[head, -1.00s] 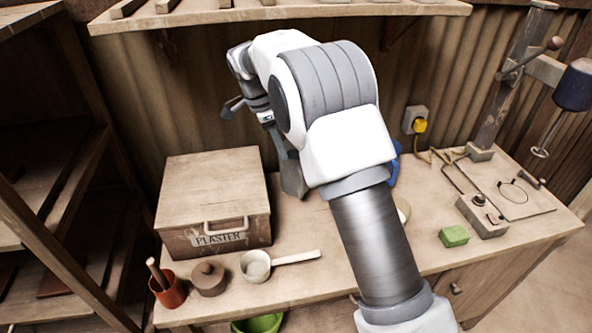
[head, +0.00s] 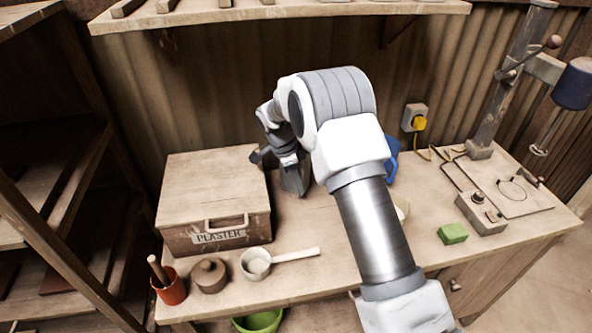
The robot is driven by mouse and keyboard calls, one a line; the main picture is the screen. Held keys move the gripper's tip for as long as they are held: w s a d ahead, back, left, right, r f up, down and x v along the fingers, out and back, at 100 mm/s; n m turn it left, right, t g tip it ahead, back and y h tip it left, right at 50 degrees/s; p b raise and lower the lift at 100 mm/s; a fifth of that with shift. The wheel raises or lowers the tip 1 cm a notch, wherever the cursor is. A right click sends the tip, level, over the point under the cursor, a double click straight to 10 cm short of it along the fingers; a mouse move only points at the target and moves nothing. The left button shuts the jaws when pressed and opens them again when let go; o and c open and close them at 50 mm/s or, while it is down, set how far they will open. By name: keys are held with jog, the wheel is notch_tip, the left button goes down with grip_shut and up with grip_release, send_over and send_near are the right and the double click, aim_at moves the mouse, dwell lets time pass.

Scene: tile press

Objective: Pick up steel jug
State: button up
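The steel jug (head: 296,183) is a grey metal vessel standing on the workbench, just right of the plaster box. Its upper part is partly hidden by my gripper and arm. My gripper (head: 274,160) is at the jug's top left, pointing down. Its dark fingers look spread apart, with one reaching left over the box's right corner and the other near the jug's upper edge. I cannot tell whether they touch the jug.
A wooden plaster box (head: 215,190) stands left of the jug. A blue object (head: 392,160) is partly behind my arm. A green block (head: 452,233) lies right. A shelf (head: 280,12) hangs above.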

jog(key=shift+x, duration=1.05)
grip_shut()
dwell(0.5)
jog(key=shift+r, duration=0.1)
